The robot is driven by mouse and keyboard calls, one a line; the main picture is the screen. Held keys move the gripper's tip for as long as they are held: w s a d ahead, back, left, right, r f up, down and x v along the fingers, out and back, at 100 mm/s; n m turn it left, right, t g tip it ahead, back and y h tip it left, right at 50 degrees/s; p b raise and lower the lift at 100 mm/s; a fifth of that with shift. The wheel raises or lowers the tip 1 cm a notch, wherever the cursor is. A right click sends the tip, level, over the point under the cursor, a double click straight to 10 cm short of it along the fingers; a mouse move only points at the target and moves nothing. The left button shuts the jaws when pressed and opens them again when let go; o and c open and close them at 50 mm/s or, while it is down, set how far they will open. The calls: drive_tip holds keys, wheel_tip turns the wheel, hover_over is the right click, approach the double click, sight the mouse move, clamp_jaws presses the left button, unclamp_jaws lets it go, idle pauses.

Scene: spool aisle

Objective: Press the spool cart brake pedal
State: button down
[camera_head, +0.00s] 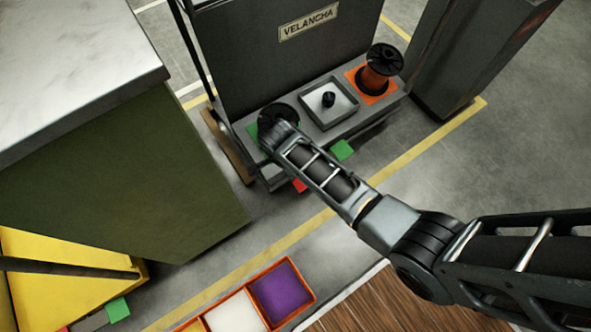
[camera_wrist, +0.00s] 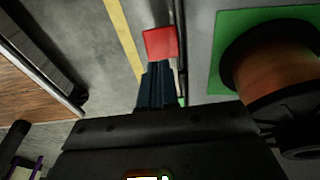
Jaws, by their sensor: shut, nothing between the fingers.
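The spool cart (camera_head: 300,60) has a dark panel with a VELANCHA plate and a low grey deck in front. A red pedal (camera_head: 300,185) juts from the deck's front edge, partly behind my arm; it also shows in the wrist view (camera_wrist: 160,43). A green pedal (camera_head: 343,150) juts out to its right. No label shows which one is the brake. My gripper (camera_wrist: 157,75) is shut and empty, its tips just below the red pedal in the wrist picture. Contact cannot be told. In the head view my arm hides the fingers.
A black-flanged spool (camera_head: 277,112) stands on a green square (camera_wrist: 228,25) close beside my gripper. An orange spool (camera_head: 378,70) and a grey tray (camera_head: 345,105) share the deck. A counter (camera_head: 120,180) stands left. An orange-rimmed bin (camera_head: 315,298) lies in front. Floor between is clear.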

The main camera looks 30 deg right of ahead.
drive_tip(key=shift+a+r+p, duration=0.2)
drive_tip(key=shift+r, duration=0.6)
drive_tip(key=shift+a+r+p, duration=0.2)
drive_tip(key=shift+r, duration=0.6)
drive_tip(key=s+a+n+t+y, duration=0.2)
drive_tip(key=s+n+t, duration=0.3)
drive_tip(key=s, duration=0.7)
drive_tip(key=s+d+r+n+t, duration=0.2)
drive_tip(key=s+r+n+t, duration=0.4)
drive_tip(key=s+r, duration=0.65)
drive_tip(key=s+d+r+n+t+p, duration=0.1)
drive_tip(key=r+p, duration=0.9)
drive_tip(key=r, duration=1.2)
drive_tip(key=s+d+r+n+t+p, duration=0.1)
drive_tip(key=s+r+n+p, duration=0.4)
drive_tip(key=r, duration=1.7)
drive_tip(key=n+t+p, duration=0.1)
drive_tip(key=p, duration=0.4)
drive_tip(key=shift+d+t+p, duration=0.2)
drive_tip(key=shift+t+p, duration=0.2)
